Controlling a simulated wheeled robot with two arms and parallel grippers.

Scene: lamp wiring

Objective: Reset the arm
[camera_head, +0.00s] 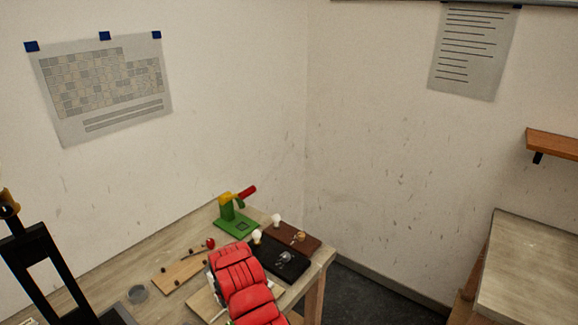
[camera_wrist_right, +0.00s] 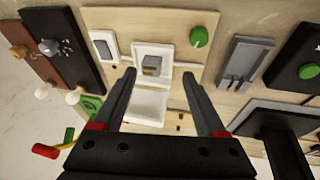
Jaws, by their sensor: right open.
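My right gripper (camera_wrist_right: 158,74) is open in the right wrist view, with nothing between its two dark fingers. The fingers point at a pale wooden board (camera_wrist_right: 130,20). On the board, a white box (camera_wrist_right: 168,52) with a grey block (camera_wrist_right: 152,65) inside shows between the fingertips, with a white flap (camera_wrist_right: 145,104) below it. I cannot tell whether the fingers touch anything. In the head view my red right arm (camera_head: 245,280) reaches over the table and hides its gripper and most of the board. I do not see my left gripper.
A green stand with a red handle (camera_head: 230,219), a black base (camera_head: 283,262) and a brown base (camera_head: 300,237) stand behind my arm; white bulbs (camera_head: 276,220) are near them. A wooden strip (camera_head: 178,275) lies left. A black frame (camera_head: 40,262) rises at far left. Another table (camera_head: 530,262) is right.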

